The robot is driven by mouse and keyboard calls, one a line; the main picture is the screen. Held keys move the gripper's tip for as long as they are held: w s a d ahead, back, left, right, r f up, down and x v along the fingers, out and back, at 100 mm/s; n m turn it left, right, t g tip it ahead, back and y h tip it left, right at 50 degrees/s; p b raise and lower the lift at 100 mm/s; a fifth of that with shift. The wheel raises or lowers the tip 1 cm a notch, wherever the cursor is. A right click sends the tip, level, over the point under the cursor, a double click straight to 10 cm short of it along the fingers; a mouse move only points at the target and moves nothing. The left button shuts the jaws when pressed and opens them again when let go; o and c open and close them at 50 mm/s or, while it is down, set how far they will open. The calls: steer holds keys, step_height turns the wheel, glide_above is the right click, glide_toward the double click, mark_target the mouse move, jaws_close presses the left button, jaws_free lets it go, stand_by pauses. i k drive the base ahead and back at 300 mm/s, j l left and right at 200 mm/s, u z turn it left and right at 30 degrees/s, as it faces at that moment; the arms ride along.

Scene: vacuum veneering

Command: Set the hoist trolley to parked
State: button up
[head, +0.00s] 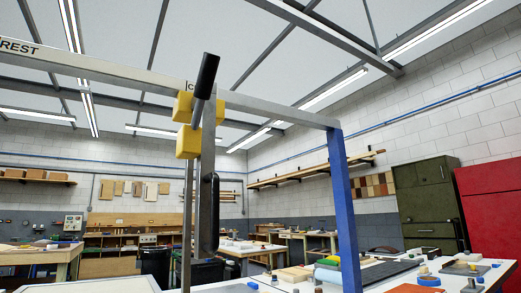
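The hoist's pale overhead beam (110,72) runs from the upper left to a blue upright (345,205) on the right. The word REST is lettered at its left end; another label starting with C is mostly hidden behind the trolley. The hoist trolley, with yellow blocks (187,144), sits near mid-beam, at the C label and well right of REST. A black cylindrical grip (207,76) on a grey stem tilts up from it. A grey vertical bar (207,165) with a long black handle (210,215) hangs below. My gripper is not recognisable in view.
A workbench with a blue roll (429,281) and small items lies at the lower right. A green cabinet (428,200) and a red cabinet (492,205) stand behind it. Benches (40,255) line the left and back. The space around the beam looks clear.

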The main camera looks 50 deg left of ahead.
mark_target(200, 144)
steer(key=k+l+u, duration=0.1)
steer(key=u, duration=0.3)
steer(key=k+u, duration=0.55)
steer(key=u, duration=0.25)
